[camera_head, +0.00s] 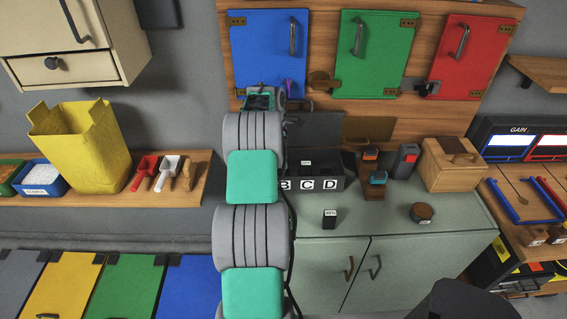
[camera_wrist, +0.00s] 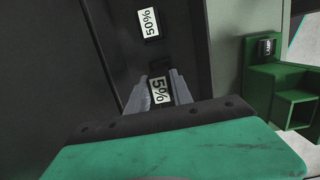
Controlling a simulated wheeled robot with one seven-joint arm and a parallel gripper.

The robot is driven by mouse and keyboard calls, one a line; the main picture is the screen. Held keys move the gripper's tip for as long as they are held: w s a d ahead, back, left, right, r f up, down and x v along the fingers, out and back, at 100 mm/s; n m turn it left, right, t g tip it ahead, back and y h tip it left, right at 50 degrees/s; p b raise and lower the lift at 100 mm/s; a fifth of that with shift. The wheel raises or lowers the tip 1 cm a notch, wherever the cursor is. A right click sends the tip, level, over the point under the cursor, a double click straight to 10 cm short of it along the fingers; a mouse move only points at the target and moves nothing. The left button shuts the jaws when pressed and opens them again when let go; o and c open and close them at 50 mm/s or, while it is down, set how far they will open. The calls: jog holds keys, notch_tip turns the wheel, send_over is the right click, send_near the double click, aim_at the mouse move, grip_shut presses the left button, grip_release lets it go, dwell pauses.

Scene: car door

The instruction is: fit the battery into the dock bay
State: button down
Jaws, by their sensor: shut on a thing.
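In the wrist view, my gripper (camera_wrist: 161,90) is shut on a black battery (camera_wrist: 160,91) with a white 5% label. It is inside or just above the dark dock; I cannot tell how deep the battery sits. Another black battery (camera_wrist: 150,24), labelled 50%, stands in the dock beyond it. A third small black battery (camera_head: 329,219) stands on the counter in front of the dock; its label is too small to read surely.
A green stepped stand (camera_wrist: 285,90) with a lamp label is right of the dock. A wooden box (camera_head: 452,165) and a round brown puck (camera_head: 421,212) are on the counter (camera_head: 460,218). Blue, green and red cabinet doors (camera_head: 375,55) are above. The counter front is mostly clear.

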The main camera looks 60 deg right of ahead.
aim_at(284, 172)
jog(key=f, duration=0.3)
jog(key=shift+s+a, duration=0.15)
jog(key=shift+a, duration=0.05)
jog(key=c, duration=1.5)
grip_release()
jog(key=shift+f, duration=0.15)
jog(key=shift+o, duration=1)
jog(key=shift+d, duration=0.1)
jog(key=shift+o, duration=0.9)
jog(key=shift+r, duration=0.2)
